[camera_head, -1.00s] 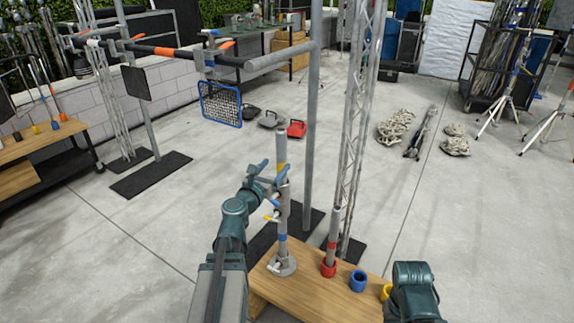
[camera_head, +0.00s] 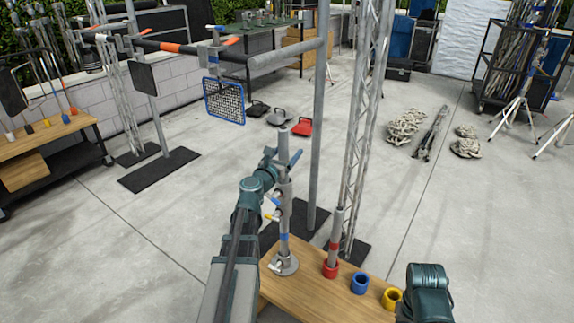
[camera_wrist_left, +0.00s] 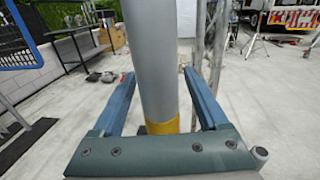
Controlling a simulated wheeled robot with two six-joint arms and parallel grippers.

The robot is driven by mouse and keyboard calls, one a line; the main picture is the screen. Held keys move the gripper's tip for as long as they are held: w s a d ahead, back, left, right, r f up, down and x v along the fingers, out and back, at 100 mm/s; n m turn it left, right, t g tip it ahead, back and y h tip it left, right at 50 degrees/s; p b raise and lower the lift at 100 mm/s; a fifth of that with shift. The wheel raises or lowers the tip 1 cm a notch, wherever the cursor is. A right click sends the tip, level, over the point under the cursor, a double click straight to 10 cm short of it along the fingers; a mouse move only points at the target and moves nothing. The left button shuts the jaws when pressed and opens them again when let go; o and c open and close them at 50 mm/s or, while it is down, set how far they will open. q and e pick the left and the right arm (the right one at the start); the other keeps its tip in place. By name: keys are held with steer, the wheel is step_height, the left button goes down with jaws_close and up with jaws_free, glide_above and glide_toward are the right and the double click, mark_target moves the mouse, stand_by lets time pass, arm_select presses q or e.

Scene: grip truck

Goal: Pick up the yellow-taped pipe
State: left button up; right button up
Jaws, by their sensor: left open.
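The yellow-taped pipe (camera_head: 283,143) is a grey tube standing upright in a stand (camera_head: 283,264) with a round base and small coloured levers on the wooden table. In the left wrist view its yellow tape band (camera_wrist_left: 163,127) shows just above my gripper body. In the head view the band is hidden by my gripper. My left gripper (camera_head: 283,157) is open near the pipe's upper part. Its blue fingers (camera_wrist_left: 159,90) lie on both sides of the pipe, with a visible gap on each side. My right gripper is out of view; only an arm link shows at lower right.
The wooden table (camera_head: 325,292) also holds a red cup (camera_head: 331,269) with a red-taped pipe (camera_head: 335,232), a blue cup (camera_head: 360,283) and a yellow cup (camera_head: 392,299). A grey post (camera_head: 318,120) and a lattice truss (camera_head: 365,130) stand close behind.

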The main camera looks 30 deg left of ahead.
arm_select(q)
jaws_close()
stand_by(0.5)
step_height(320, 180, up, 10)
steer(key=p, duration=1)
